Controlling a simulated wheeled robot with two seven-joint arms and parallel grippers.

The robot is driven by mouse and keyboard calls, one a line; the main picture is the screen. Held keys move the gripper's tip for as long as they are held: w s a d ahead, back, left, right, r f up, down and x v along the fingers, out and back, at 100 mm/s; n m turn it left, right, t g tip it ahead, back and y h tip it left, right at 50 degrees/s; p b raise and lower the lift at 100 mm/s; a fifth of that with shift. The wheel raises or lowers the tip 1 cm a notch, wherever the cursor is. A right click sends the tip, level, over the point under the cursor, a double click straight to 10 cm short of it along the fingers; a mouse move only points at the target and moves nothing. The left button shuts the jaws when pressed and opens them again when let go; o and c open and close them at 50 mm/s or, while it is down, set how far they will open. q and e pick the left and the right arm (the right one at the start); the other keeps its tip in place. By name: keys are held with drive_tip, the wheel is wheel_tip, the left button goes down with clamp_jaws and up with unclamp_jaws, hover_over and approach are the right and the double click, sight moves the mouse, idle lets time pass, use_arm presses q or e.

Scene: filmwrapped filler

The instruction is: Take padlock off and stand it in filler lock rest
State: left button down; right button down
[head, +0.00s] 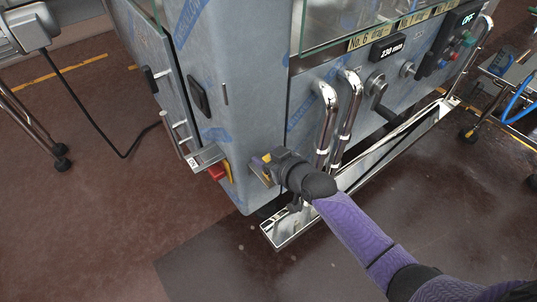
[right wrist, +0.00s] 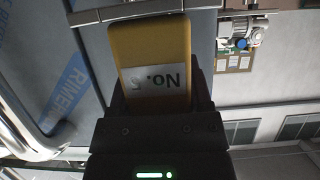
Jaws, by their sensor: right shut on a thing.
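A yellow padlock (right wrist: 155,62) with a white label reading "No. 5", upside down in the right wrist view, sits between the dark fingers of my right gripper (right wrist: 160,95). In the head view my right gripper (head: 275,163) is shut on the padlock, and a bit of yellow (head: 266,157) shows at its tips. It is at the filler's front corner, by a small grey metal bracket (head: 260,172) that may be the lock rest. I cannot tell whether the padlock touches it. The shackle is hidden. My left gripper is out of view.
Left of the gripper, the filler (head: 235,90) carries a labelled metal ledge (head: 206,157) and a red handle (head: 217,172) with a yellow part. Shiny curved pipes (head: 326,120) and a long metal tray (head: 285,230) are close on the right.

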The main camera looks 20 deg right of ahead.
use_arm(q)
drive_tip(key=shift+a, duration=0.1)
use_arm(e)
unclamp_jaws()
drive_tip(key=shift+f, duration=0.1)
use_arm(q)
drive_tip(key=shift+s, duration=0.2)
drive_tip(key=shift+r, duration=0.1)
use_arm(e)
drive_tip(key=shift+s, duration=0.1)
